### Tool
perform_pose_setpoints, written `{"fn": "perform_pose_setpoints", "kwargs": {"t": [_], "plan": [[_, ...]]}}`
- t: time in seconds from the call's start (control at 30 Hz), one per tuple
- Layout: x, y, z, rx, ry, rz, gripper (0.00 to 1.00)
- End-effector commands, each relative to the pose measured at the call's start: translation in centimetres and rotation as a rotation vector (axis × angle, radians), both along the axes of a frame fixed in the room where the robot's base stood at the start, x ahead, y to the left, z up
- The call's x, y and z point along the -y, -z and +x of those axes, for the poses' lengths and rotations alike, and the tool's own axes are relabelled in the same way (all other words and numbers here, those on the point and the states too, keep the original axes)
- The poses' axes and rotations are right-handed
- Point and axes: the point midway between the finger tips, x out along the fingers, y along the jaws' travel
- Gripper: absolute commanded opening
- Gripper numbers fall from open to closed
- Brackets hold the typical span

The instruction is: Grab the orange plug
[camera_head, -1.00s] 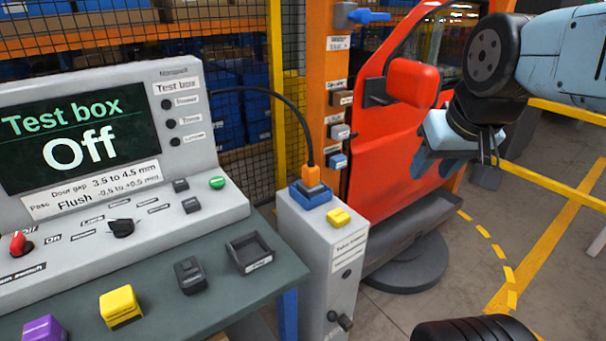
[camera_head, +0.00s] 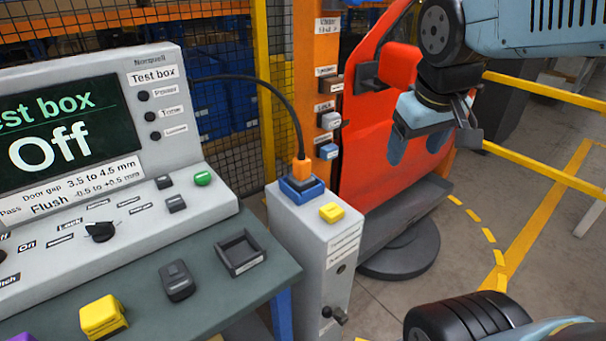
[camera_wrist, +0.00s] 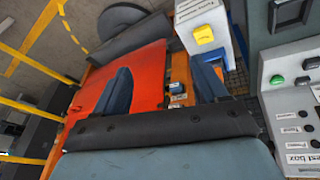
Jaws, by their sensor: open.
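The orange plug (camera_head: 302,170) stands upright in a blue socket (camera_head: 301,190) on top of a grey pedestal (camera_head: 312,235). A black cable runs from the plug to the test box. My gripper (camera_head: 418,150) is open and empty, up and to the right of the plug in the head view, in front of the red door. Its two blue fingers are spread apart and also show in the wrist view (camera_wrist: 162,75).
A yellow button block (camera_head: 332,212) sits on the pedestal near the socket. The test box (camera_head: 165,100) and its bench (camera_head: 215,290) are to the left. The red door (camera_head: 385,185) and orange post (camera_head: 308,70) stand behind. Open floor lies at right.

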Motion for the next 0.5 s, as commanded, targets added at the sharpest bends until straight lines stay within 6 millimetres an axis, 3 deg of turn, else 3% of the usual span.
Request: {"fn": "perform_pose_setpoints", "kwargs": {"t": [0.27,0.5], "plan": [[-2.4,2.1,4.4,-0.219,-0.341,-0.271,0.72],[-5.7,3.9,8.3,-0.381,-0.630,-0.524,0.72]]}}
